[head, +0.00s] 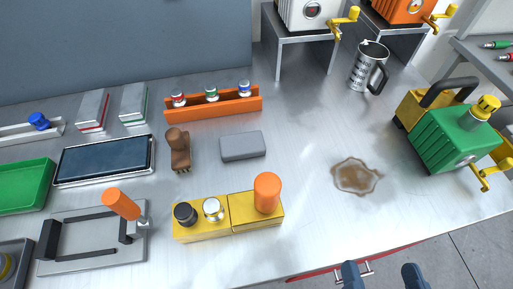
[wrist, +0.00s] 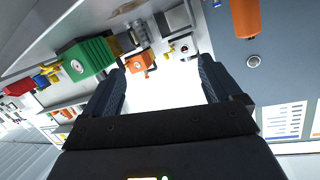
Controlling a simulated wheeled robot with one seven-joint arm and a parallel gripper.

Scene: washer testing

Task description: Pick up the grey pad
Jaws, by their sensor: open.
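The grey pad (head: 243,146) is a small flat block lying on the metal table in the head view, in front of the orange rack and to the right of a brown brush. My gripper (head: 386,276) shows at the bottom edge of the head view, with two dark blue fingers apart and nothing between them. It is in front of the table's front edge, well to the right of and nearer than the pad. In the wrist view my gripper (wrist: 162,80) is open and empty. The pad is not discernible in the wrist view.
An orange rack (head: 213,103) with several capped vials stands behind the pad. The brown brush (head: 178,150) lies left of it. A yellow block (head: 228,217) with knobs and an orange cylinder stands in front. A brown spill (head: 357,176), metal mug (head: 369,66) and green machine (head: 455,135) are right.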

